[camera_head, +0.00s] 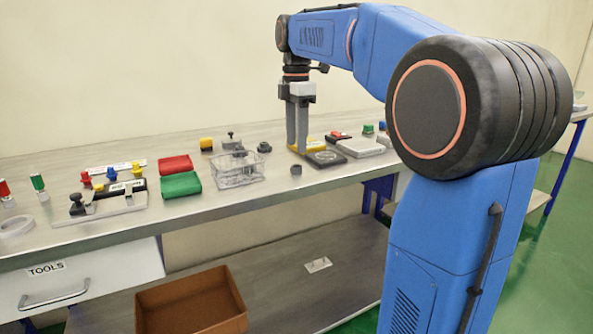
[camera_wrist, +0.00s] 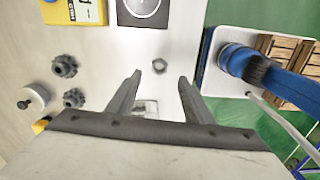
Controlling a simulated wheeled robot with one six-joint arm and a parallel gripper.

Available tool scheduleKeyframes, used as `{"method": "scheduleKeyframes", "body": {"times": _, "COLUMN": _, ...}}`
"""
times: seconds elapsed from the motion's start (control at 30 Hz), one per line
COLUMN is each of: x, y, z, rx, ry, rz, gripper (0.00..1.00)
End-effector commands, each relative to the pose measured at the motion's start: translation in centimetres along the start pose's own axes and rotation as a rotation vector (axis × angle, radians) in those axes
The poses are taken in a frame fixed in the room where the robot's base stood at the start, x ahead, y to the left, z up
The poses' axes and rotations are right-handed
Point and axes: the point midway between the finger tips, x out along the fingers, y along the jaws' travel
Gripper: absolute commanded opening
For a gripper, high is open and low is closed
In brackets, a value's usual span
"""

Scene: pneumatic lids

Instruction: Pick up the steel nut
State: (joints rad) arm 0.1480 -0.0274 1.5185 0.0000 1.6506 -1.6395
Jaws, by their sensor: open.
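The steel nut (camera_wrist: 160,66) is a small grey hexagonal ring lying on the metal bench. In the wrist view it appears between the lines of my two fingers, just beyond the fingertips. In the head view a small dark grey piece (camera_head: 296,169) near the bench's front edge appears to be the same nut. My gripper (camera_head: 297,152) points down above the bench, behind the nut in the head view. In the wrist view my gripper (camera_wrist: 159,79) is open, with nothing between its fingers.
A dark plate with a round mark (camera_head: 326,158) and a yellow device (camera_wrist: 75,11) lie nearby. A clear box (camera_head: 237,170) stands to the left. Dark knobbed parts (camera_wrist: 64,66) sit farther back. The bench immediately around the nut is clear.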

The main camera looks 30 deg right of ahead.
Motion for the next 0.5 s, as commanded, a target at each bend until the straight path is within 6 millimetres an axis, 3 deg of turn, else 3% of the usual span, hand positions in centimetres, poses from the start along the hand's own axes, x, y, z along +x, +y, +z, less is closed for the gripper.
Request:
{"method": "scheduleKeyframes", "body": {"times": 0.33, "x": 2.6, "y": 0.0, "z": 0.0, "rx": 0.000, "ry": 0.000, "rz": -0.001, "gripper": 0.47}}
{"method": "scheduleKeyframes", "body": {"times": 0.5, "x": 5.0, "y": 0.1, "z": 0.1, "rx": 0.000, "ry": 0.000, "rz": -0.002, "gripper": 0.47}}
